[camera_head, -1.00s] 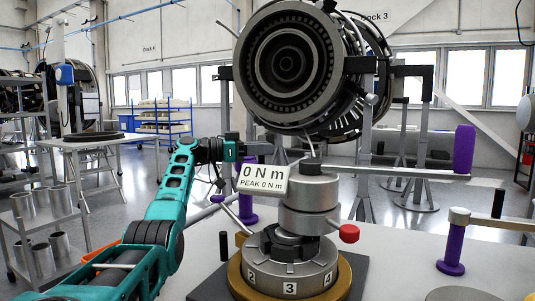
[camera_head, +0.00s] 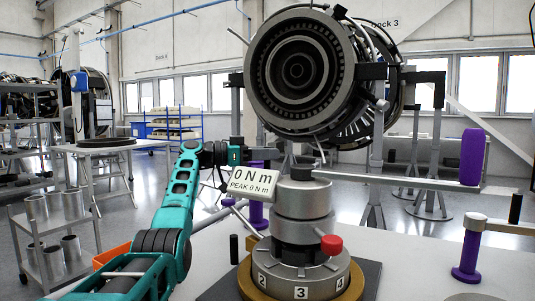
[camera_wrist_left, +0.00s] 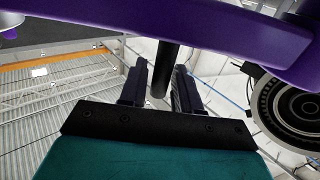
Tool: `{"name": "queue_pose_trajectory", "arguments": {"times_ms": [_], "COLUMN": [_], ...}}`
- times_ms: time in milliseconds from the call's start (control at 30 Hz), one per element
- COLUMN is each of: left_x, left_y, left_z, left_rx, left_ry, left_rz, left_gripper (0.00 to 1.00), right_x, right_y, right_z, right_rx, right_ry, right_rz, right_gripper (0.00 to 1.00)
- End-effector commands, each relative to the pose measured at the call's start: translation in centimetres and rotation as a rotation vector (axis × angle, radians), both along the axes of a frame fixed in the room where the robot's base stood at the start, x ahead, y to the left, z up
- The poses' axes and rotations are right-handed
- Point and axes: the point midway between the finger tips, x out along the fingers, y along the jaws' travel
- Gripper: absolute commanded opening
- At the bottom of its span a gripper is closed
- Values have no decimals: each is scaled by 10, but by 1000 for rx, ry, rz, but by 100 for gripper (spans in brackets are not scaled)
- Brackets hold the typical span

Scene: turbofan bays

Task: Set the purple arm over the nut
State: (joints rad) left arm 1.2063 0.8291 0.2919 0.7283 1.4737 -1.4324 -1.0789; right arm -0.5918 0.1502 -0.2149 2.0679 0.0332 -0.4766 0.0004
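A silver bar with a purple end grip (camera_head: 473,157) reaches right from the top of a stacked metal tool (camera_head: 302,205) on a numbered base (camera_head: 301,290). The readout (camera_head: 250,182) shows 0 N m. My left gripper (camera_head: 237,153) is left of the tool's top, level with or slightly above it. In the left wrist view its two dark fingers (camera_wrist_left: 161,85) stand close on either side of a dark upright rod (camera_wrist_left: 166,60). A purple bar (camera_wrist_left: 190,22) crosses close above them. The nut is not visible. My right gripper is out of view.
A purple post with a silver head (camera_head: 467,257) stands on the table's right, a black-gripped bar beside it. Another purple post (camera_head: 257,214) is behind the readout. A red knob (camera_head: 331,244) juts from the tool. A turbofan (camera_head: 300,70) hangs behind. The front right tabletop is clear.

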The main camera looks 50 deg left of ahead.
Motion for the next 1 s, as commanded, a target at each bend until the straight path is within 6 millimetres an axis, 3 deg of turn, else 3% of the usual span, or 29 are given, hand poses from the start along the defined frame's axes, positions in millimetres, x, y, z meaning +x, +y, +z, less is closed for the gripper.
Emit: {"name": "queue_pose_trajectory", "arguments": {"times_ms": [333, 467, 1000], "left_x": [-1, -10, -100], "left_y": [1, 7, 60], "left_z": [1, 0, 0], "left_rx": [-1, 1, 0], "left_ry": [-3, -3, -1], "left_rz": [2, 4, 4], "left_gripper": [41, 41, 41], "right_x": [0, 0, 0], "right_y": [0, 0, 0], "right_z": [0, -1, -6], "right_rx": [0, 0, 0], "right_ry": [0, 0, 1], "right_rz": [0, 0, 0], "right_gripper": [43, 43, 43]}}
